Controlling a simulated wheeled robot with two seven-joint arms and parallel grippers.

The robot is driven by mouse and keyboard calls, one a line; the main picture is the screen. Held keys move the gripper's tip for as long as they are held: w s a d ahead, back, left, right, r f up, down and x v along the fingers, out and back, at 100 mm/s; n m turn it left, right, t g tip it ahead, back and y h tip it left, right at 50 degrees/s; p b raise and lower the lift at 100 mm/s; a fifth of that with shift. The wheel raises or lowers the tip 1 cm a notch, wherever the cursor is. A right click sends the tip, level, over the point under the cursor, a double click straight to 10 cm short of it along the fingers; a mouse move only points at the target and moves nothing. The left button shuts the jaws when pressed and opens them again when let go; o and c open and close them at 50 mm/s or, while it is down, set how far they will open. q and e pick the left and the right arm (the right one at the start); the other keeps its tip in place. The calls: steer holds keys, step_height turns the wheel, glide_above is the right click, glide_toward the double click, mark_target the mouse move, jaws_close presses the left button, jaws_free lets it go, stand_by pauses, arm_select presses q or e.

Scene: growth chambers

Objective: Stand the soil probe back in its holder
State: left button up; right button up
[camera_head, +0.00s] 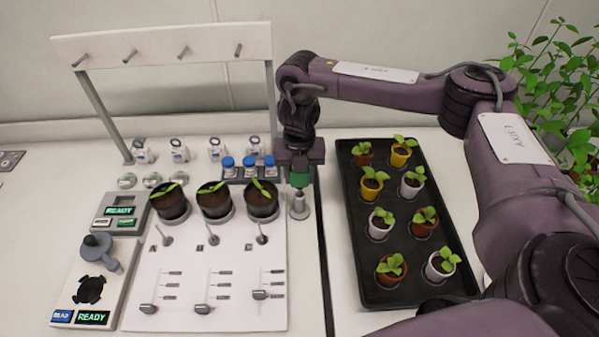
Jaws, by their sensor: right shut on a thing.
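My right gripper (300,168) points down and is shut on the soil probe, whose green handle (300,180) shows just below the jaws. The small grey metal holder (299,207) stands upright directly beneath the handle, right of the three dark pots. The handle looks in line with the holder's top. I cannot tell whether the probe's tip is inside the holder or behind it. My left gripper is not in view.
Three dark soil pots (215,203) stand close left on a white panel (200,275). A rack of blue-capped vials (248,170) is just behind them. A black tray (459,268) of seedlings lies right. A peg rail (160,47) stands behind.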

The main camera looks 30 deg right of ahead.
steer(key=shift+f+b, duration=0.5)
steer(key=shift+f, duration=0.45)
steer(key=o, duration=1.2)
steer(key=shift+r, duration=0.1)
step_height(320, 180, up, 8)
steer(key=shift+f+p, duration=0.2)
steer(key=shift+p, duration=0.15)
